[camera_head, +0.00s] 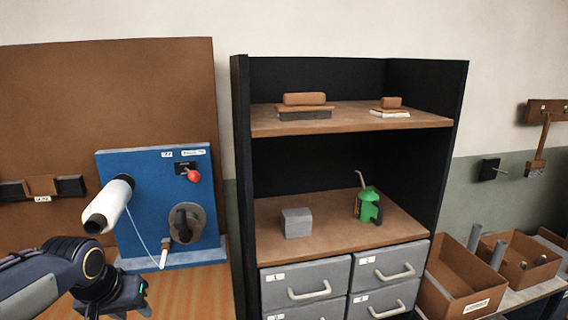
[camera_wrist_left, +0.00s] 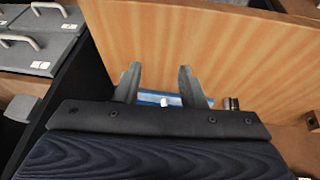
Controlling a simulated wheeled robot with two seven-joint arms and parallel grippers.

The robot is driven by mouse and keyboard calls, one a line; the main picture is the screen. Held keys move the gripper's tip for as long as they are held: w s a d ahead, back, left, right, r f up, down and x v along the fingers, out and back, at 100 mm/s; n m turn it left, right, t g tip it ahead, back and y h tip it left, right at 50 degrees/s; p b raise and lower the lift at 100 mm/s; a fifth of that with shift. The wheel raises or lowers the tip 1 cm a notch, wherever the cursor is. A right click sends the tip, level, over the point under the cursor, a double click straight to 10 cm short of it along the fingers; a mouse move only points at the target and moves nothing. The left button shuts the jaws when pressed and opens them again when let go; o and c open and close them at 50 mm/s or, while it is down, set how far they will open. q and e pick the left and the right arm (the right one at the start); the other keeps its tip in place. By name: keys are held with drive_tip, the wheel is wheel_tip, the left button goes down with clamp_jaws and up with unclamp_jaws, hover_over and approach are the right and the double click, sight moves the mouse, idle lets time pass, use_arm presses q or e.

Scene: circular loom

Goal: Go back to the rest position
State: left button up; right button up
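My left gripper (camera_head: 122,296) is low at the left of the head view, in front of the blue panel and over the wooden table. In the left wrist view its two fingers (camera_wrist_left: 158,80) are apart, with bare table top showing between their tips. The blue panel (camera_head: 150,220) carries a white spool (camera_head: 108,203), a red knob (camera_head: 194,176) and a dark round crank (camera_head: 186,224). A thread runs from the spool to a small white piece (camera_head: 164,256) near the panel's foot. My right gripper is not in view.
A black shelf unit (camera_head: 241,160) stands right of the panel, with grey drawers (camera_head: 305,285) below. A grey block (camera_head: 296,222) and a green oil can (camera_head: 368,206) sit on its middle shelf. Brown bins (camera_head: 460,281) stand at the far right.

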use_arm(q)
drive_tip(key=s+d+f+h, duration=0.1)
drive_tip(key=s+d, duration=0.3)
drive_tip(key=s, duration=0.6)
drive_tip(key=s+d+f+t+h, duration=0.1)
drive_tip(key=s+d, duration=0.4)
drive_tip(key=s, duration=0.5)
wheel_tip(320, 180, down, 2)
drive_tip(key=shift+s+f+m+h, duration=0.25)
drive_tip(key=shift+m+h, duration=0.15)
drive_tip(key=shift+h, duration=0.3)
drive_tip(key=shift+d, duration=0.1)
